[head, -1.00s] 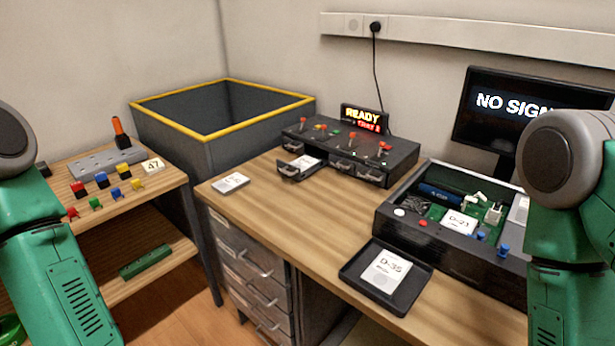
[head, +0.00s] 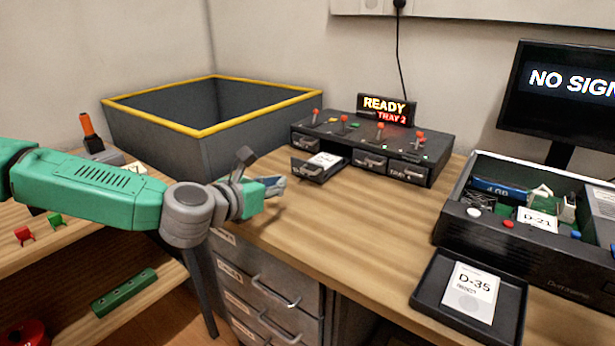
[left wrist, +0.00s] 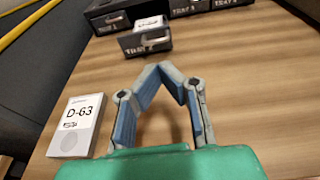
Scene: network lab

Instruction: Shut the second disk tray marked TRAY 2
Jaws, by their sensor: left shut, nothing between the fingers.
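The dark disk unit (head: 440,150) stands at the back of the desk. Its TRAY 2 (head: 316,172) is pulled out, with a white-labelled disk (head: 325,159) in it. In the left wrist view the TRAY 2 front (left wrist: 146,45) lies ahead of my fingers, apart from them. TRAY 1 (left wrist: 108,22), TRAY 3 (left wrist: 188,8) and another tray beside it are shut. My left gripper (head: 278,187) is shut and empty, above the desk's left part, left of and nearer than TRAY 2. Its fingertips meet in the left wrist view (left wrist: 172,70). My right gripper is out of view.
A lit sign (head: 386,111) on the unit reads READY, TRAY 2. A D-63 disk (left wrist: 75,125) lies on the desk, left of my fingers. A black tray (head: 425,292) holds the D-35 disk. A yellow-rimmed bin (head: 240,135) stands behind my left arm. The desk's middle is clear.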

